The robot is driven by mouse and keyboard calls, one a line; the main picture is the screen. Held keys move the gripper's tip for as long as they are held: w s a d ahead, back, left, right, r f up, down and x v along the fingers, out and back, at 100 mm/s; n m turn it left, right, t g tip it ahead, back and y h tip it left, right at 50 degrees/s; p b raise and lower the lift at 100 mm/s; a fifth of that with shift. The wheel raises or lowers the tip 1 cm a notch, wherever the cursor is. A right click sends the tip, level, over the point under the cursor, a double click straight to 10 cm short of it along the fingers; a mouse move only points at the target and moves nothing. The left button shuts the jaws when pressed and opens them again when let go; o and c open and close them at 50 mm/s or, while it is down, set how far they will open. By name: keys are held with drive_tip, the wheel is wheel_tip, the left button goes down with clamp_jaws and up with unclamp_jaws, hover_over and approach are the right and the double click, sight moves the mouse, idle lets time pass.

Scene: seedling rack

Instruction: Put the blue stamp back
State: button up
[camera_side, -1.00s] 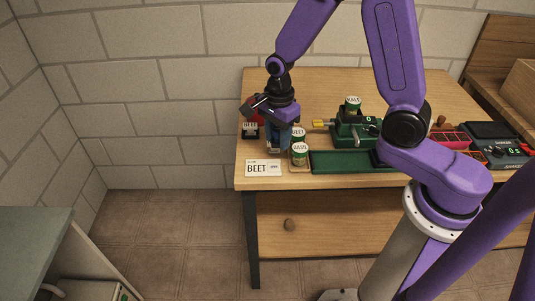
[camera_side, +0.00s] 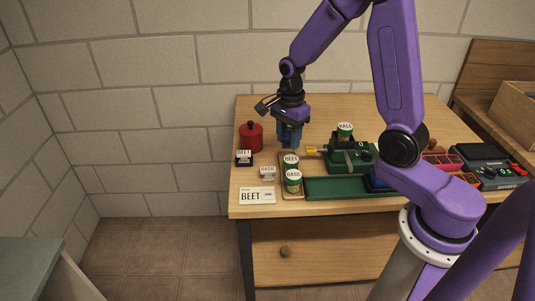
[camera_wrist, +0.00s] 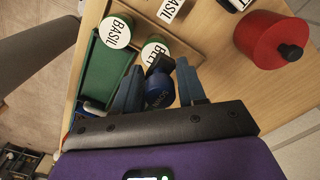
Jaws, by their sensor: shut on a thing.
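My gripper (camera_side: 289,140) is over the left part of the table, behind the jars, pointing down. In the wrist view my gripper (camera_wrist: 160,92) is shut on the blue stamp (camera_wrist: 159,90), a round blue body with pale lettering, between its two blue-grey fingers. A dark block shows at the stamp's far end. In the side view the fingers mostly hide the stamp. The white card (camera_side: 257,195) reading BEET, with a small mark at its right, lies at the table's front left. A dark blue pad (camera_side: 378,182) is partly hidden behind my arm.
BEET (camera_side: 290,162) and BASIL (camera_side: 292,181) jars stand near my gripper. Left are a red pot (camera_side: 251,138), a black BEET holder (camera_side: 244,158) and a BASIL tag (camera_side: 267,173). A green device (camera_side: 348,160) with a KALE jar and a green tray (camera_side: 335,188) are right.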

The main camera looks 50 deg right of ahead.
hover_over(267, 162)
drive_tip(key=s, duration=0.1)
wheel_tip(267, 162, down, 6)
drive_tip(key=shift+f, duration=0.15)
drive_tip(key=shift+w+f, duration=0.5)
drive_tip(key=shift+f, duration=1.55)
drive_tip(key=shift+f, duration=0.15)
drive_tip(key=o, duration=0.6)
drive_tip(key=shift+c, duration=0.2)
